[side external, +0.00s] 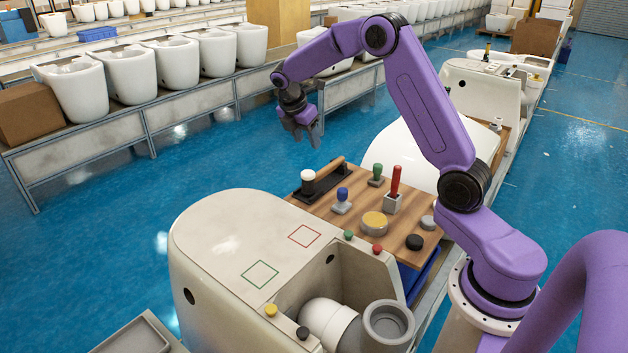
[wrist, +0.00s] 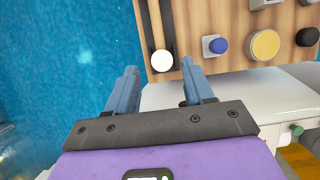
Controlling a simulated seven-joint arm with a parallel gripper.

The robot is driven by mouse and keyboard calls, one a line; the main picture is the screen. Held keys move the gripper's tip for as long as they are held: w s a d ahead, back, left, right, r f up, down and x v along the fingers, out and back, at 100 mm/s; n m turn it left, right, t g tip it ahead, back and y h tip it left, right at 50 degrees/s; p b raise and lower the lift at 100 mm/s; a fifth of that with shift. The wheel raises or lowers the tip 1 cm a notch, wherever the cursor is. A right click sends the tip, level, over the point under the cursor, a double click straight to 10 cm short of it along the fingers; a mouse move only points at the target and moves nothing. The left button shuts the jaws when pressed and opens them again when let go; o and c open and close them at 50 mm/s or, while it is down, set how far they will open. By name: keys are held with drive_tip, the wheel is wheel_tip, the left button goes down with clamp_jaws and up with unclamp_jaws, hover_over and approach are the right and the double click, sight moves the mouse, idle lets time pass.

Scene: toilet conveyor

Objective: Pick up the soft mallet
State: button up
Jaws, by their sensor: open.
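The soft mallet (side external: 308,182) rests in a black holder (side external: 330,186) at the far left corner of a wooden board. It has a white-faced head and a wooden handle that points back and to the right. In the wrist view, the mallet's white face (wrist: 162,60) shows ahead of the fingers, at the board's left edge. My gripper (side external: 304,132) is open and empty, above and beyond the mallet, apart from it. In the wrist view, the two blue-grey fingers of my gripper (wrist: 160,86) are spread, with nothing between them.
The wooden board (side external: 350,221) also holds a blue-topped stamp (side external: 342,200), a green-topped stamp (side external: 376,175), a red-handled tool (side external: 395,182) and a yellow disc (side external: 374,223). A white toilet body (side external: 215,235) stands in front. The blue floor beyond is open.

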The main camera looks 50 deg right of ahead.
sight(319, 172)
drive_tip(key=x, duration=1.1)
drive_tip(key=shift+d+f, duration=0.25)
drive_tip(key=shift+f, duration=0.05)
drive_tip(key=shift+x, duration=2.8)
drive_tip(key=shift+w+d, duration=0.1)
drive_tip(key=shift+w, duration=0.05)
drive_tip(key=shift+r, duration=0.1)
clamp_jaws()
